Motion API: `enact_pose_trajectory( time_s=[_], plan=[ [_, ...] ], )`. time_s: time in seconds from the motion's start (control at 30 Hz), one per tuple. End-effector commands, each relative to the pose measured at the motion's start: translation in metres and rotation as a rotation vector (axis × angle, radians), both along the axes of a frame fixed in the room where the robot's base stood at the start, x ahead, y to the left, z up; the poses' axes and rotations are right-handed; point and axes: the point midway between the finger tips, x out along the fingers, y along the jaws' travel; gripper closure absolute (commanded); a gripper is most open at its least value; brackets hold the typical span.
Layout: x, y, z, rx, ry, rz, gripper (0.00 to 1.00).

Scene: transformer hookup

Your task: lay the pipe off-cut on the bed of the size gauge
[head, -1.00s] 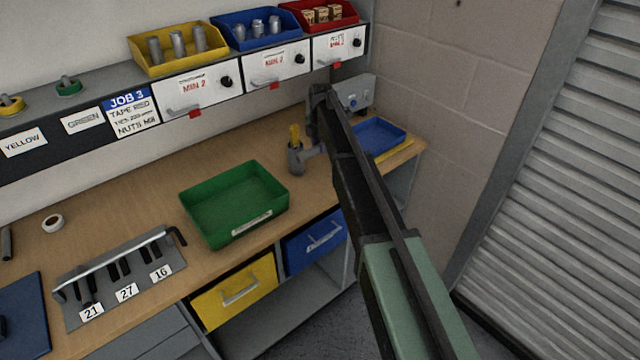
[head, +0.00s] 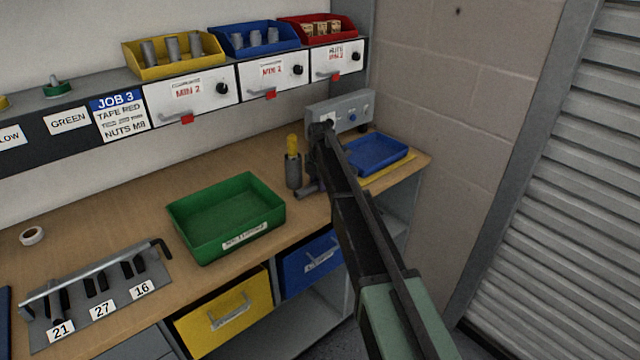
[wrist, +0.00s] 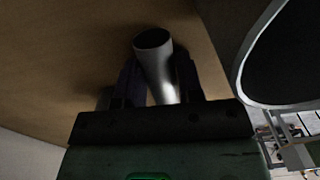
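The pipe off-cut is a short grey metal tube (wrist: 160,70) between the fingers of my gripper (wrist: 158,82) in the wrist view. Its open end points away from the wrist, and the fingers look closed on its sides. In the head view a short grey tube (head: 307,190), likely the same piece, shows beside my arm above the bench's right part. My gripper is hidden behind my arm there. A grey plate (head: 75,300) marked 21, 27 and 16, with dark paired slots or posts and a long bar, looks like the size gauge. It stands at the bench's left front.
A grey holder (head: 293,175) with a yellow-topped item stands close to the tube. A green bin (head: 190,237) sits mid-bench. A blue tray (head: 390,165) and a grey control box (head: 345,108) are at the right. A shelf with bins overhangs the back.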

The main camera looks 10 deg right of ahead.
Motion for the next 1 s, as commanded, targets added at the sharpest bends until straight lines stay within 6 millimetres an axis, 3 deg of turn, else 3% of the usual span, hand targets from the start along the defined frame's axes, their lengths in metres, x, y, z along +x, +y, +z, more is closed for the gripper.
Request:
enact_pose_trajectory(
  time_s=[0.03,0.13,0.47,0.57,0.9,1.0],
  plan=[
    [0.000,0.000,0.001,0.000,0.000,0.000,0.58],
    [0.000,0.000,0.001,0.000,0.000,0.000,0.44],
    [0.000,0.000,0.006,0.000,0.000,0.000,0.44],
    [0.000,0.000,0.022,0.000,0.000,0.000,0.44],
    [0.000,0.002,0.103,0.000,0.000,0.000,0.44],
    [0.000,0.002,0.111,0.000,0.000,0.000,0.44]
  ],
)
